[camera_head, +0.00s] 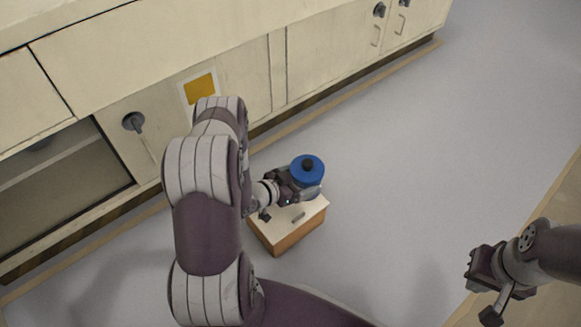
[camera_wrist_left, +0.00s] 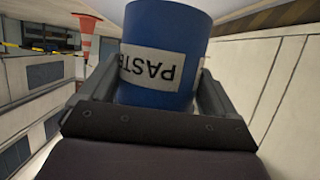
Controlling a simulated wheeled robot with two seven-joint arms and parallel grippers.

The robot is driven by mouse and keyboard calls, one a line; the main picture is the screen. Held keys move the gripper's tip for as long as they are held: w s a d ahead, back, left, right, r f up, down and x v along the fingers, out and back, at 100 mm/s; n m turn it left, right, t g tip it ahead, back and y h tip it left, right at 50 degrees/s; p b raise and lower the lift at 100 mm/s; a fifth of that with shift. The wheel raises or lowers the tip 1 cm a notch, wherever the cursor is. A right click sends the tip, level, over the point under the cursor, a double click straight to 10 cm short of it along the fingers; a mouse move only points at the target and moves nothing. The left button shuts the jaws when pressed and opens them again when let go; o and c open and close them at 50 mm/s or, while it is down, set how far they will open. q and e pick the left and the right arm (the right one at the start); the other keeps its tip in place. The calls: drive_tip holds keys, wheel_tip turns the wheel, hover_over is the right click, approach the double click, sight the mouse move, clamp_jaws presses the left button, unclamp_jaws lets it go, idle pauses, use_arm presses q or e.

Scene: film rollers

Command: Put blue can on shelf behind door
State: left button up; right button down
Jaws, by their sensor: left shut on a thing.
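In the left wrist view the blue can (camera_wrist_left: 165,30) has a white label reading "PASTE", upside down, and sits between the two fingers (camera_wrist_left: 155,95). My left gripper is shut on it. A cabinet door (camera_head: 135,122) with a dark knob is beside an open shelf compartment (camera_head: 60,185) at the left. My right gripper (camera_head: 485,290) is at the lower right, away from the can; its fingers are too unclear to tell their state.
A small wooden box (camera_head: 285,236) with a pale top stands on the floor below the can. A long cream cabinet (camera_head: 240,80) runs along the back. The grey floor (camera_head: 430,150) to the right is clear. An orange cone (camera_wrist_left: 85,30) shows in the left wrist view.

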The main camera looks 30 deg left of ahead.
use_arm(q)
drive_tip(key=d+r, duration=0.1)
drive_tip(key=s+d+r+p, duration=0.1)
drive_tip(key=d, duration=0.1)
drive_tip(key=s+d+r+p, duration=0.1)
drive_tip(key=shift+d+r, duration=0.2)
wheel_tip(320, 180, up, 5)
drive_tip(key=p, duration=0.5)
hover_over(316, 183)
drive_tip(key=s, duration=0.2)
use_arm(e)
wheel_tip(316, 183, up, 8)
drive_tip(key=shift+r, duration=0.25)
